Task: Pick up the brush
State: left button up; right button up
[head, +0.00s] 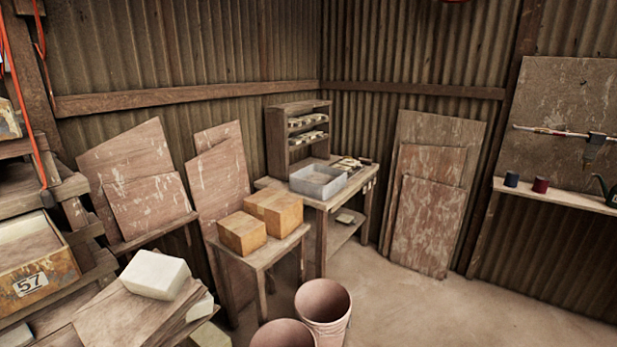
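I cannot make out a brush for certain. Some small items (347,164) lie on the wooden table (330,200) in the corner, to the right of a grey tray (318,181); they are too small to tell apart. Another small light thing (345,218) lies on that table's lower shelf. Neither of my grippers is in view.
Two buckets (323,301) stand on the floor in front. Boards lean on the walls. A wall shelf (560,196) at right holds two small cans (540,185). The floor at right is clear.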

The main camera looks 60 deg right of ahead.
aim_at(364, 161)
jog(key=l+z, duration=0.55)
jog(key=z, duration=0.2)
jog(key=l+z, duration=0.35)
jog(key=i+l, duration=0.15)
jog(key=l, duration=0.3)
jog(key=i+l+z, duration=0.15)
jog(key=l, duration=0.3)
jog(key=i+l, duration=0.2)
jog(key=l, duration=0.2)
jog(key=i+l+z, duration=0.1)
jog(key=l, duration=0.35)
jog(key=i+l, duration=0.25)
jog(key=l, duration=0.15)
jog(key=i+l+z, duration=0.15)
jog(key=l, duration=0.25)
jog(key=i, duration=0.05)
